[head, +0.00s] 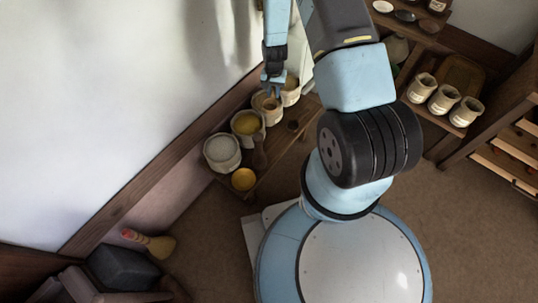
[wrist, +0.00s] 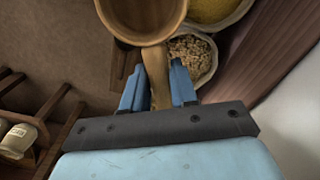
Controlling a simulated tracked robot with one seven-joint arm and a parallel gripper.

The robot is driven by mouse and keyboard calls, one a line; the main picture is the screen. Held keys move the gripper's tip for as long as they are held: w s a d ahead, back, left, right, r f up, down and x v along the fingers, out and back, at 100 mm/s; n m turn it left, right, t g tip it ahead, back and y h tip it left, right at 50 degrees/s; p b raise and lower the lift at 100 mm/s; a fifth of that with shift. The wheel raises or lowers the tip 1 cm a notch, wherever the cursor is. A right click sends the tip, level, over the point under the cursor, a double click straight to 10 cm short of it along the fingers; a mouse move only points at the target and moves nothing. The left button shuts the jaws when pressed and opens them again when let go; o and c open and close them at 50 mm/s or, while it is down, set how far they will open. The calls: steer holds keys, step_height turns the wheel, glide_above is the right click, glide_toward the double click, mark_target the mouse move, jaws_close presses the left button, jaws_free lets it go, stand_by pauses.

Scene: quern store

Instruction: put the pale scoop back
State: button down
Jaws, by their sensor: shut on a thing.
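My gripper (wrist: 157,88) is shut on the handle of a tan scoop (wrist: 143,18). In the wrist view the scoop's round bowl is at the top edge, partly cut off, and its handle runs down between the two blue fingers. In the head view my gripper (head: 272,88) is over the row of pots on the low bench; the scoop there is small and hard to tell from the pot beneath. A darker wooden scoop (head: 259,154) stands beside the front pots.
Pots of white (head: 222,151) and yellow (head: 247,124) meal line the bench against the wall. A yellow-filled bowl (head: 243,180) is at its near end. In the wrist view a flake-filled pot (wrist: 192,52) is beside the scoop. Labelled jars (head: 442,98) stand on shelving at right.

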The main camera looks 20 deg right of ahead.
mark_target(279, 144)
steer(key=shift+s+d+f+m, duration=0.1)
steer(key=shift+s+f+m, duration=1.15)
steer(key=shift+f, duration=2.85)
steer(key=shift+s+d+f+m, duration=0.15)
steer(key=shift+s+f+m, duration=0.4)
steer(key=shift+s+f, duration=2.45)
steer(key=shift+s+d+f+m, duration=0.1)
steer(key=shift+s+f+m, duration=0.55)
steer(key=shift+f, duration=4.6)
steer(key=shift+w+m, duration=0.25)
steer(key=c, duration=0.9)
jaws_free()
step_height(279, 144, up, 12)
steer(key=shift+r, duration=0.1)
